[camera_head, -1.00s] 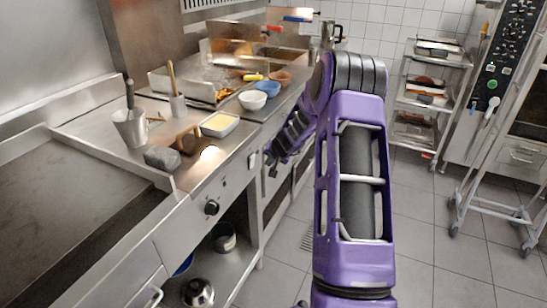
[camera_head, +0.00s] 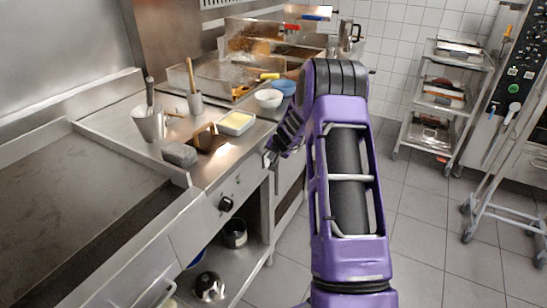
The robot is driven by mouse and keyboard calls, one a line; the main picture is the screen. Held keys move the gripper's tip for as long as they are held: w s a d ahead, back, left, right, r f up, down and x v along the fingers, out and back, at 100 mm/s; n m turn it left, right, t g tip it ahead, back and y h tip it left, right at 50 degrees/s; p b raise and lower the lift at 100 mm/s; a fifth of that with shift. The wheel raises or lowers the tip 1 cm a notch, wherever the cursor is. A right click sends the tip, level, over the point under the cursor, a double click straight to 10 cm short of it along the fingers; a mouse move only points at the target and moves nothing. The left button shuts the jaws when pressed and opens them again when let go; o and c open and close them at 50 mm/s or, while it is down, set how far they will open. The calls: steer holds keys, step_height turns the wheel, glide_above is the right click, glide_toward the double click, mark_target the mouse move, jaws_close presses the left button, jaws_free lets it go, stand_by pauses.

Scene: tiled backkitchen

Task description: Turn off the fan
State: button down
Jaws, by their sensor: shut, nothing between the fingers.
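No fan can be made out in the camera_head view. A black knob (camera_head: 226,203) sits on the steel front panel of the counter, left of my arm. My gripper (camera_head: 269,159) is small and partly hidden, at the end of my purple arm, close to the front edge of the counter. It looks shut and holds nothing visible. The gap between it and the panel is hard to judge.
The steel counter holds a grey block (camera_head: 180,154), a butter tray (camera_head: 237,122), a metal cup (camera_head: 149,124) and bowls (camera_head: 269,98). A rack (camera_head: 439,95) and a wheeled trolley (camera_head: 497,212) stand at right. The tiled floor between is clear.

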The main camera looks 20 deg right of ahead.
steer(key=shift+r, duration=0.1)
steer(key=shift+r+p, duration=0.45)
steer(key=shift+r, duration=0.25)
